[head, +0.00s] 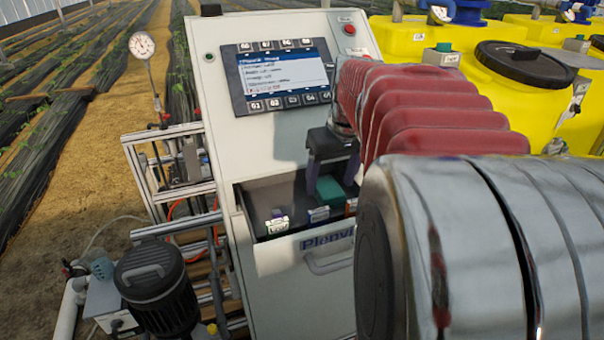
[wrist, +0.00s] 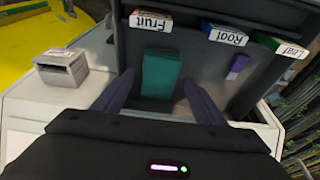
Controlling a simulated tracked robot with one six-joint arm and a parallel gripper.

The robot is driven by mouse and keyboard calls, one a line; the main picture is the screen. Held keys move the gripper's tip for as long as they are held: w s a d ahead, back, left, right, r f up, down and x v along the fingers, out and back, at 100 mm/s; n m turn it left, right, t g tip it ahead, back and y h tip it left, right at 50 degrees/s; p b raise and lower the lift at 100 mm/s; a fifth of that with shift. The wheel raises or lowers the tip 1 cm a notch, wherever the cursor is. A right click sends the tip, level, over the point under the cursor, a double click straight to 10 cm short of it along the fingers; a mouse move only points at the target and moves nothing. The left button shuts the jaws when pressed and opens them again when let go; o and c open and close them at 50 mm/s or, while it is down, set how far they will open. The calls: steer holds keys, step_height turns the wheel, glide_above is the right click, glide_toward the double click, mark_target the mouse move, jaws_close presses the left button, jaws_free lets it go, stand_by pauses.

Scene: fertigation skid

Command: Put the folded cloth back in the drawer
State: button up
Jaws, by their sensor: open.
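The teal folded cloth (head: 329,191) shows inside the open drawer (head: 256,194) of the white cabinet. In the wrist view the cloth (wrist: 158,72) lies against the drawer's dark interior, below the "Fruit" box. My gripper (head: 331,178) reaches down into the drawer from above. In the wrist view my gripper (wrist: 159,80) has its two fingers spread, one on each side of the cloth, with visible gaps. Whether the cloth rests fully on the drawer floor is hard to tell.
The drawer also holds boxes marked Fruit (wrist: 152,19), Root (wrist: 225,34) and Leaf (wrist: 281,44), and a small purple-and-white block (wrist: 237,67). A grey box (wrist: 62,70) stands beside the drawer. The drawer handle (head: 328,264) and control screen (head: 284,74) are close by.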

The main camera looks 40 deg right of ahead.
steer(key=v, duration=0.9)
steer(key=shift+r, duration=0.25)
steer(key=shift+s, duration=0.1)
